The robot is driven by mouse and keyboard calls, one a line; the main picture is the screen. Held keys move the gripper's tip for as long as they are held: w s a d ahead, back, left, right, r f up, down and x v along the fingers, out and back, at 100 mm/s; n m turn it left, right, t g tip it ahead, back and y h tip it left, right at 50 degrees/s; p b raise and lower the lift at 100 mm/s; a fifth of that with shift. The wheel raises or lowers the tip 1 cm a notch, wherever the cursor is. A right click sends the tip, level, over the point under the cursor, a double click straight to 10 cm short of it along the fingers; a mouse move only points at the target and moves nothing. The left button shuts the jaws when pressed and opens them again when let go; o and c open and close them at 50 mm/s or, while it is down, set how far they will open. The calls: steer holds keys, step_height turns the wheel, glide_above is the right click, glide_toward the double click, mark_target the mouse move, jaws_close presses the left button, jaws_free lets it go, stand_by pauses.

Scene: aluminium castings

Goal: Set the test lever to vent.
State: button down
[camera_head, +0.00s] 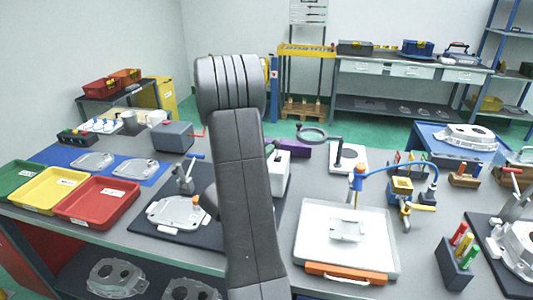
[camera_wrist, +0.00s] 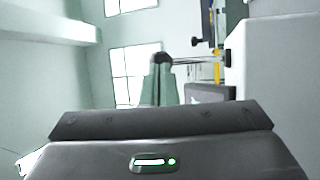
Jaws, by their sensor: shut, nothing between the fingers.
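The test lever (camera_wrist: 200,60) is a thin metal rod in the wrist view. It runs level to the left from a dark hub on the side of a pale box (camera_wrist: 280,70) and ends in a dark knob. My gripper (camera_wrist: 162,68) is shut and empty, its narrow fingers pointing away from the camera. The fingertips overlap the knob in the picture; I cannot tell whether they touch it. In the head view, a white box (camera_head: 279,174) shows just right of my arm, which hides my gripper and the lever there. No vent marking is legible.
A white tray (camera_head: 315,258) with a casting stands right of my arm. A dark mat (camera_head: 150,225) with a clamped casting lies to the left, beside a red bin (camera_head: 95,203). A purple block (camera_head: 298,150) and a ring on a stand (camera_head: 311,135) are behind the box.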

steer(key=shift+w+d+r+n+g+y+p, duration=0.2)
steer(key=shift+w+r+n+g+y+p, duration=0.45)
steer(key=shift+w+r+p, duration=0.3)
steer(key=w+d+r+n+g+y+p, duration=0.1)
steer(key=w+n+g+y+p, duration=0.1)
steer(key=w+g, duration=0.3)
steer(key=shift+w+d+r+y+p, duration=0.2)
steer(key=shift+w+y+p, duration=0.15)
steer(key=shift+w+y, duration=0.45)
steer(key=shift+w+n, duration=0.2)
steer(key=shift+n, duration=0.05)
steer(key=shift+r, duration=0.1)
steer(key=b+v, duration=0.1)
steer(key=v, duration=1.3)
steer(key=shift+w+a+r+b, duration=0.15)
steer(key=shift+w+r+b, duration=0.2)
steer(key=shift+r, duration=0.05)
